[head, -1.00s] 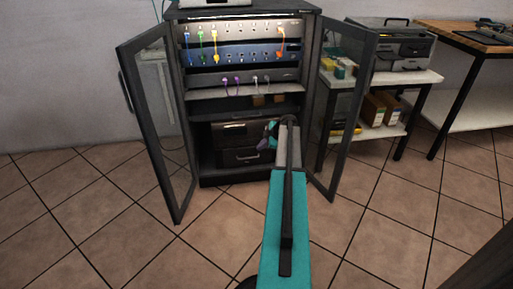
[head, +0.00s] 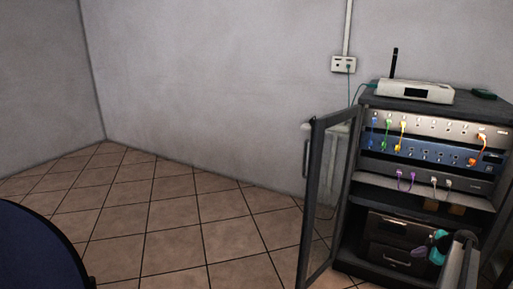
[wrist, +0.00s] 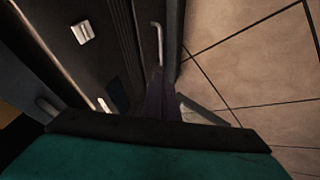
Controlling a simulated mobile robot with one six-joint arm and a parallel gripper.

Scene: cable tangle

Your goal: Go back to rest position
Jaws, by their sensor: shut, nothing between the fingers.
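My gripper (head: 432,249) is shut and empty at the lower right of the head view, in front of the lower part of the open rack cabinet (head: 345,237). Its dark fingers show close together in the wrist view (wrist: 160,98), beside a dark cabinet front and above the tiled floor. In the rack, a green cable (head: 388,134), a yellow cable (head: 402,137) and an orange cable (head: 478,149) hang between the upper panels. A purple cable (head: 405,180) and a pale grey cable (head: 441,183) are on the panel below.
The left glass door (head: 325,190) stands open toward me. A white router (head: 415,92) with an antenna sits on the cabinet. A wall socket (head: 343,65) is behind it. A dark blue rounded object (head: 40,250) is at the lower left. The tiled floor (head: 180,205) between is clear.

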